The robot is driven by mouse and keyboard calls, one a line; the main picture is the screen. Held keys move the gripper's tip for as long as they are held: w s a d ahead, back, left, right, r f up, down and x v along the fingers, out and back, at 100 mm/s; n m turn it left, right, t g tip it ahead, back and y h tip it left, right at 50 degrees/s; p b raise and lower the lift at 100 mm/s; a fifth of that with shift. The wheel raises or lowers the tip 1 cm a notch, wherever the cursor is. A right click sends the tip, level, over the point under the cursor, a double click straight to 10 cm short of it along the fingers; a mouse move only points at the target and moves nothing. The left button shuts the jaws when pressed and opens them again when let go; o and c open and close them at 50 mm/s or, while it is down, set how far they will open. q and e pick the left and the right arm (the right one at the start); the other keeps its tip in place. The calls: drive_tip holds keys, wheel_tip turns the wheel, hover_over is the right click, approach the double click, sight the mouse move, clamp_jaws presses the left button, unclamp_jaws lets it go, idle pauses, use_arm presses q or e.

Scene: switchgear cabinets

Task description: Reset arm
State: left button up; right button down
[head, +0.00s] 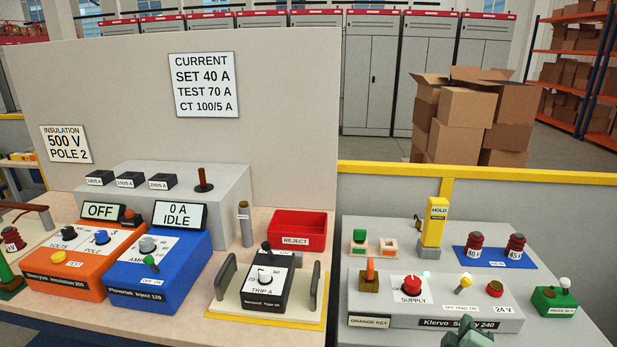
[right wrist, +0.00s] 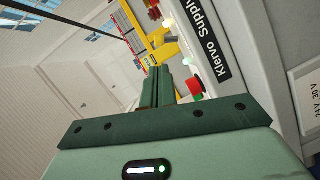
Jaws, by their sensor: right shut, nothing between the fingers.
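My right gripper (head: 468,338) shows at the bottom edge of the head view, in front of the grey Klervo Supply 240 unit (head: 440,322). Only its green top part shows there. In the right wrist view its two green fingers (right wrist: 157,88) are together with nothing between them. The Klervo Supply unit also shows in the wrist view (right wrist: 205,45), with a red knob (right wrist: 194,88) close beside the fingers. Whether they touch it, I cannot tell. My left gripper is in neither view.
The supply unit carries a red SUPPLY knob (head: 412,284) and an orange key (head: 370,270). A yellow HOLD post (head: 434,222) stands behind it. A green box with a white-tipped lever (head: 554,300) is at right. The blue injector (head: 160,275) and red REJECT bin (head: 300,224) stand left.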

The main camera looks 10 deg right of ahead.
drive_tip(key=s+a+f+g+y, duration=0.2)
drive_tip(key=s+a+g, duration=0.2)
drive_tip(key=s, duration=0.8)
drive_tip(key=s+a+f+g+y, duration=0.25)
drive_tip(key=s+a, duration=0.25)
drive_tip(key=s, duration=0.6)
drive_tip(key=s+a+f+m+g+y, duration=0.1)
drive_tip(key=s+a+f+g+y, duration=0.15)
drive_tip(key=f, duration=1.15)
drive_tip(key=s+a+f+m+g+y, duration=0.15)
drive_tip(key=s+f, duration=0.25)
drive_tip(key=f, duration=1.1)
drive_tip(key=s+f+m+g+b, duration=0.1)
drive_tip(key=s+f+m+g, duration=0.1)
drive_tip(key=s+f, duration=1)
drive_tip(key=s, duration=0.5)
drive_tip(key=shift+s+d+f, duration=0.15)
drive_tip(key=shift+s+f, duration=0.1)
drive_tip(key=shift+f, duration=0.15)
